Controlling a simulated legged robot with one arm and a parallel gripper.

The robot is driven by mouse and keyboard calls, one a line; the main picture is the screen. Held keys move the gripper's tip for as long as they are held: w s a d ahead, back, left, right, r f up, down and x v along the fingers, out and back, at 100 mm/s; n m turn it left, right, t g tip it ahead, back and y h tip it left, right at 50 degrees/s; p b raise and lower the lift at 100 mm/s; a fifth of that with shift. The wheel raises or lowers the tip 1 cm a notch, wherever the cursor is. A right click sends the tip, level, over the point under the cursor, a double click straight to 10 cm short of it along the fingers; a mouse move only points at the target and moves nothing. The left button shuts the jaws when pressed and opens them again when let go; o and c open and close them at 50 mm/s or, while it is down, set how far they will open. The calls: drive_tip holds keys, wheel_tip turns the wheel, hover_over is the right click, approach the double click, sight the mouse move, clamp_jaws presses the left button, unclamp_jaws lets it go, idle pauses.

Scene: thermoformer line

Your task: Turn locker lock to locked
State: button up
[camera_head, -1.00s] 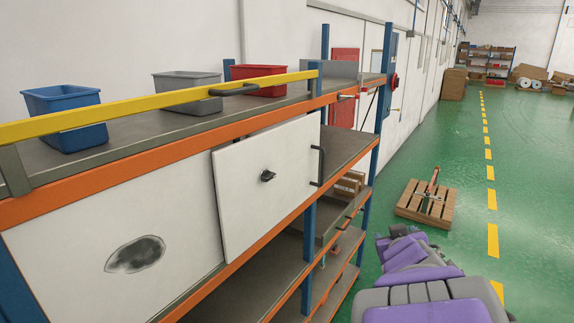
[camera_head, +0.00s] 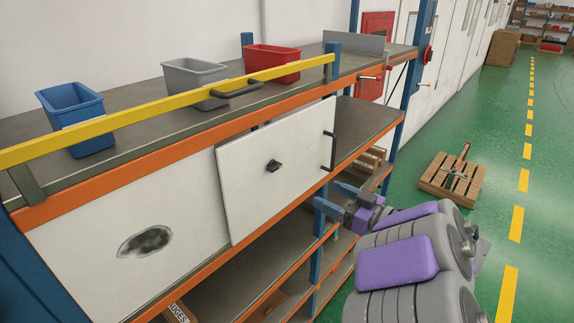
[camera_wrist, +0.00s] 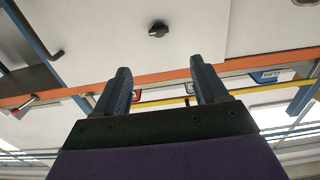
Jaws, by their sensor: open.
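The locker's white door (camera_head: 262,196) is in the rack's upper bay, below the orange beam. It sits slightly proud of the white panel beside it. A small dark lock knob (camera_head: 273,165) is near the middle of the door; it also shows at the top of the wrist view (camera_wrist: 158,29). I see no marks telling which way is locked. A black bar handle (camera_head: 328,152) is on the door's right edge. My gripper (camera_head: 333,197) is open and empty, right of and below the knob and apart from it. In the wrist view its two blue fingers (camera_wrist: 160,68) point toward the door.
A yellow rail (camera_head: 130,115) with a black handle (camera_head: 235,90) runs along the rack top. Blue (camera_head: 73,120), grey (camera_head: 195,85) and red (camera_head: 271,65) bins stand behind it. Blue posts edge the rack. A pallet (camera_head: 452,180) stands on the otherwise open green floor.

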sight(278, 169)
drive_tip(key=p+x, duration=0.1)
drive_tip(key=x, duration=1.6)
drive_tip(key=shift+w+a+p, duration=0.1)
drive_tip(key=shift+a+p, duration=0.05)
drive_tip(key=shift+p, duration=0.2)
drive_tip(key=shift+d, duration=0.5)
drive_tip(key=c, duration=0.3)
drive_tip(key=shift+a, duration=0.2)
drive_tip(key=c, duration=0.5)
drive_tip(key=shift+d, duration=0.1)
drive_tip(key=shift+c, duration=1.3)
